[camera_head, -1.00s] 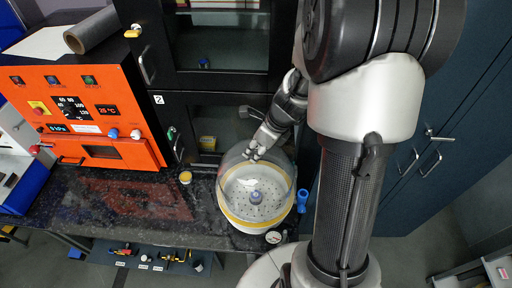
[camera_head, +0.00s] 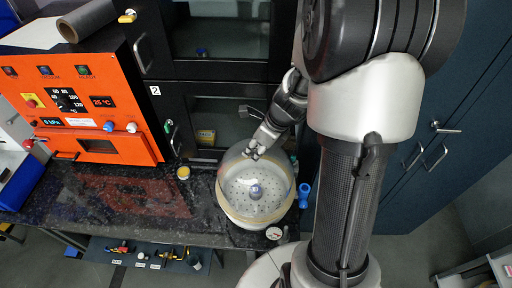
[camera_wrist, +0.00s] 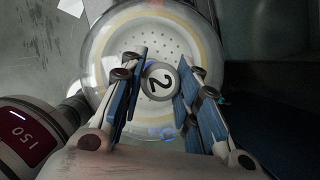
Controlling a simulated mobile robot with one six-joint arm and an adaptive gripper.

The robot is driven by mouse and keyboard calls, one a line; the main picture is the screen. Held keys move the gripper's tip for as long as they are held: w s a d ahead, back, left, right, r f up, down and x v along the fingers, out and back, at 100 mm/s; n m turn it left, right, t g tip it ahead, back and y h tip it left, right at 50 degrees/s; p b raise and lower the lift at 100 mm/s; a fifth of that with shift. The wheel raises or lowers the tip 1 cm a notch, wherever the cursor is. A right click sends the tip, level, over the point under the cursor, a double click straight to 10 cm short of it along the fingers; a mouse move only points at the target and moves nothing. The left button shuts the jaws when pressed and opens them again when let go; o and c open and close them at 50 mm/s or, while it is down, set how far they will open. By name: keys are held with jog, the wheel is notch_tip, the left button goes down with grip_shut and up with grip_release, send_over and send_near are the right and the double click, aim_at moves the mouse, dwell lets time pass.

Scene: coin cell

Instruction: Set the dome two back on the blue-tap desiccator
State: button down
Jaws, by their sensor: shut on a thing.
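The clear dome (camera_head: 232,172) sits over the white round desiccator base (camera_head: 252,221) on the dark bench. Its knob, marked 2 (camera_wrist: 159,82), lies between the fingers of my gripper (camera_wrist: 158,88) in the wrist view. My gripper (camera_head: 256,150) is shut on the knob, above the dome's top. The blue tap (camera_head: 304,194) is at the right of the base. A perforated plate (camera_head: 262,206) with a blue-grey piece (camera_head: 256,191) at its centre shows through the dome. Whether the dome's rim touches the base all round, I cannot tell.
An orange oven (camera_head: 85,105) stands at the left. A small yellow-lidded jar (camera_head: 183,173) is on the bench left of the desiccator. A round gauge (camera_head: 274,233) is at its front. A dark cabinet (camera_head: 215,50) is behind. Bare dark bench (camera_head: 130,205) lies to the left.

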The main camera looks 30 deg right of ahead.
jog(key=shift+f+b, duration=0.35)
jog(key=shift+f, duration=0.1)
jog(key=c, duration=1.1)
grip_release()
jog(key=shift+r, duration=0.1)
